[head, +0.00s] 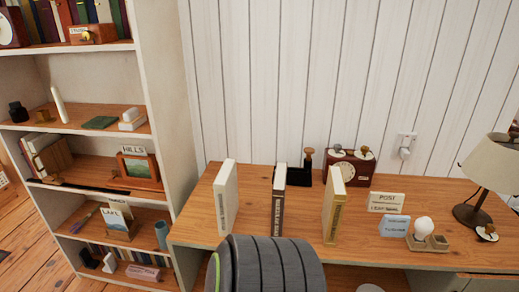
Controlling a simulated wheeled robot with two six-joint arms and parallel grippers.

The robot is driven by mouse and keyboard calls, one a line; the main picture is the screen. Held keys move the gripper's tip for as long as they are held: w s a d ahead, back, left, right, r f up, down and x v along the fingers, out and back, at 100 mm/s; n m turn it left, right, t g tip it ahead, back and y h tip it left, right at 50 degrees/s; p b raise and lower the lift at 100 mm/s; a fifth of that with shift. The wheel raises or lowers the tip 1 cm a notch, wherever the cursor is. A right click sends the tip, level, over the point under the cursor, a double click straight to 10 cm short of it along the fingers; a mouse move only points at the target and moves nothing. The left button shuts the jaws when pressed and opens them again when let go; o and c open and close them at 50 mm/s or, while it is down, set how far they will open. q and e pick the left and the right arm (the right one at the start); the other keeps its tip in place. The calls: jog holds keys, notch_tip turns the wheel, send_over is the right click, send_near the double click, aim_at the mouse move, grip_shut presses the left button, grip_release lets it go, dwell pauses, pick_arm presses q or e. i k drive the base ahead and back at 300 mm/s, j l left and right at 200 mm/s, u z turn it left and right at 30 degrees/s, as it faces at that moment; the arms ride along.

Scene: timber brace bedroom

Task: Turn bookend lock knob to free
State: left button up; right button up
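A wooden block (93,34) with a small pale label and a darker round spot stands at the front of the top shelf, against a row of books. It may be the bookend with its lock knob, but it is too small to tell, and how any knob is turned cannot be read. Neither of my grippers is in view. A dark ribbed rounded part, seemingly mine, rises at the bottom middle in front of the desk.
The white bookcase (173,100) stands left of a wooden desk (300,222). Three upright books, including a white one (226,197), stand apart on the desk. Behind them is a dark red dial box (352,166). A lamp (490,165) and cards (386,202) are at right.

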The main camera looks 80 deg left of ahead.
aim_at(54, 174)
jog(key=u, duration=2.55)
